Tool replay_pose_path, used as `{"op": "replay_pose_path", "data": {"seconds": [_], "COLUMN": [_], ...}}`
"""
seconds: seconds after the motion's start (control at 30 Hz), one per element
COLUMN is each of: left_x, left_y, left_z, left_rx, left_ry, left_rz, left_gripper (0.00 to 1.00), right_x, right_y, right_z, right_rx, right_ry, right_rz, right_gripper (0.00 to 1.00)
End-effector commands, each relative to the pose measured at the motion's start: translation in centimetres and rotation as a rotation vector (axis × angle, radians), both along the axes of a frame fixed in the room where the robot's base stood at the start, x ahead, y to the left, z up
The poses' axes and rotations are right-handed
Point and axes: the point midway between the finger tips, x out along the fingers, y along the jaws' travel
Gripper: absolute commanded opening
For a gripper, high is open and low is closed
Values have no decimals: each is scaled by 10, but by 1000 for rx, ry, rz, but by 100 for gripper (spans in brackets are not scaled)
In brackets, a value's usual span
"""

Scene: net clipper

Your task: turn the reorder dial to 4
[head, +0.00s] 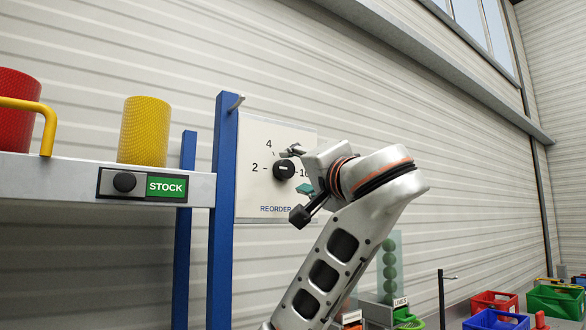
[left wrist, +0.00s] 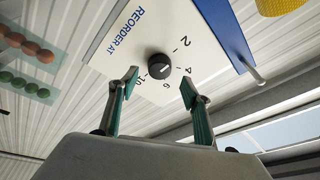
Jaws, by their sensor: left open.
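The reorder dial (head: 284,169) is a round black knob on a white panel (head: 262,132). My left gripper (head: 298,170) is open just off the panel, at the right of the dial. In the left wrist view the dial (left wrist: 159,65) lies between and beyond the two fingertips (left wrist: 160,80), seemingly apart from them; 2, 4, 6 and 10 are visible there. My right gripper is out of view.
A blue post (head: 222,210) stands left of the panel, with a peg at its top. The shelf (head: 60,165) holds a yellow cylinder (head: 145,130), a red cylinder (head: 18,110) and a STOCK slider (head: 142,185). Green and red bins (head: 555,300) sit at the lower right.

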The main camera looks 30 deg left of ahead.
Motion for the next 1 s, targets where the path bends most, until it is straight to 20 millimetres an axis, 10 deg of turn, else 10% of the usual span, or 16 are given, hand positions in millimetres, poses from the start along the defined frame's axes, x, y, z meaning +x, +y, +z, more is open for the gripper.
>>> {"op": "replay_pose_path", "data": {"seconds": [0.67, 0.83, 1.0], "left_x": [28, 28, 28], "left_y": [41, 41, 41], "left_z": [11, 10, 10], "left_rx": [0, 0, 0], "left_ry": [1, 1, 2], "left_rz": [-1, -1, -2], "left_gripper": [48, 12, 10], "right_x": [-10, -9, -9], "right_y": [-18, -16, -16], "right_z": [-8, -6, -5], "right_rx": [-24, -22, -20], "right_ry": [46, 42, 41], "right_rz": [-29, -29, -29], "right_gripper": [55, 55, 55]}}
